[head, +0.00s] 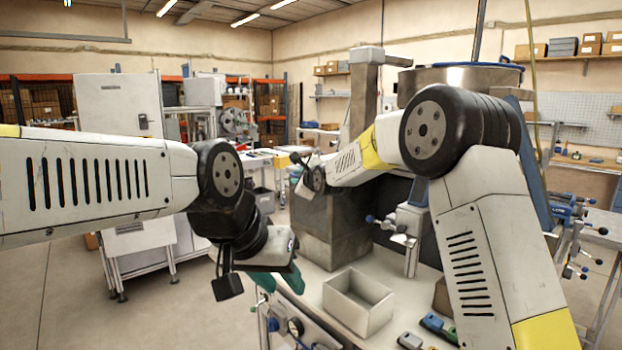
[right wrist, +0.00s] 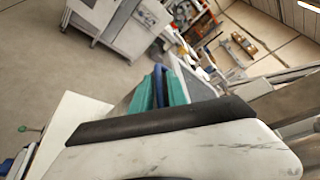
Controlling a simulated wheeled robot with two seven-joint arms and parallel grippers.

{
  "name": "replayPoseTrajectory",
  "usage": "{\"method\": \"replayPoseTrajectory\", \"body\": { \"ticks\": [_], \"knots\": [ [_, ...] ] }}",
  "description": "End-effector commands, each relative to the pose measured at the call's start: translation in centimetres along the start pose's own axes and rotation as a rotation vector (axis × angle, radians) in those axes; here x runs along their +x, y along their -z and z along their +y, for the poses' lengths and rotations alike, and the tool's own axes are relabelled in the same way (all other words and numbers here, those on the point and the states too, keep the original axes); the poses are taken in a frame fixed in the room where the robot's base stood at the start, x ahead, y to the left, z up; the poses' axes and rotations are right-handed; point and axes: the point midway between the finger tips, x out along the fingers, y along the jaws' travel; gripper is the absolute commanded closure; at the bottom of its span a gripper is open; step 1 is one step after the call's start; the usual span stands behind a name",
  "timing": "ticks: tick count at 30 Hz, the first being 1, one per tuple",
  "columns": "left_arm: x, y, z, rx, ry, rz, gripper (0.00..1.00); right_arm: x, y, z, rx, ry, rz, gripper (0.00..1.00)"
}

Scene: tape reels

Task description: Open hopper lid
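A round metal hopper (head: 465,75) with a blue rim stands at the upper right of the head view, partly behind my right arm. I cannot tell whether its lid is on. My left gripper (head: 274,283) hangs low at the centre with teal fingers, apart from the hopper; its finger gap is unclear. My right forearm reaches left in front of the hopper, and its gripper end is small and partly hidden in the head view. In the right wrist view the teal fingers of my right gripper (right wrist: 160,88) have something blue between them; I cannot tell whether they grip it.
An open grey bin (head: 357,301) sits on the light worktop below my right arm. A dark grey machine body (head: 330,235) stands behind it. Small blue and green items (head: 437,327) lie at the front right. A white cabinet (head: 120,106) stands left; clear floor lies front left.

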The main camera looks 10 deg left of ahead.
Motion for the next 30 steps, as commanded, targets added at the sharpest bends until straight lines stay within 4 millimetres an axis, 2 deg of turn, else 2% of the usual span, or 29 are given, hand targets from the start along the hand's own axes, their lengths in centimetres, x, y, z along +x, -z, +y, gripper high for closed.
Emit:
{"method": "replayPoseTrajectory", "body": {
  "ticks": [8, 11, 12, 30],
  "knots": [
    [0.0, 0.0, 0.0, 0.0, 0.0, 0.0, 0.64, 0.23, 0.02, 0.04, -0.001, -0.001, 0.001, 0.81],
    [0.0, 0.0, 0.0, 0.0, 0.0, 0.0, 0.64, 0.22, 0.03, 0.03, -0.001, -0.001, 0.001, 0.99],
    [0.0, 0.01, 0.0, 0.0, 0.0, 0.0, 0.64, 0.22, 0.03, 0.03, 0.0, -0.001, 0.001, 1.0],
    [0.0, 0.01, 0.0, 0.0, 0.0, 0.0, 0.64, 0.19, 0.07, 0.06, 0.0, -0.002, 0.001, 1.0]
  ]
}}
